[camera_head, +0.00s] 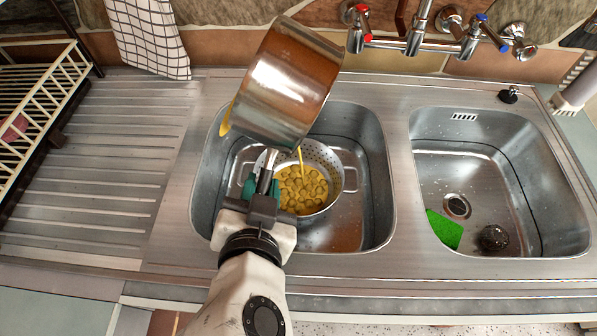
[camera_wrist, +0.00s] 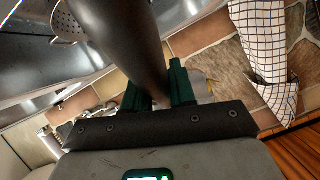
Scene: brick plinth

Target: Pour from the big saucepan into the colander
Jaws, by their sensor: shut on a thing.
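The big saucepan (camera_head: 290,88), shiny metal, is held tipped above the left sink basin. Yellow matter shows at its lower left rim, and a thin yellow streak hangs below it over the colander. The perforated metal colander (camera_head: 338,160) stands in the left basin with many yellow pieces (camera_head: 302,188) in it. Part of it also shows in the wrist view (camera_wrist: 68,22). My gripper (camera_head: 262,178) is left of and above the colander, shut on the saucepan's handle. In the wrist view the green fingers of my gripper (camera_wrist: 160,88) close around the dark handle (camera_wrist: 135,45). The saucepan's inside is hidden.
The right basin (camera_head: 440,150) holds a green sponge (camera_head: 444,229) and a drain. Taps (camera_head: 415,42) stand behind the sink. A ribbed drainboard (camera_head: 120,150) lies clear at left, beside a dish rack (camera_head: 40,105). A checked towel (camera_head: 150,40) hangs behind.

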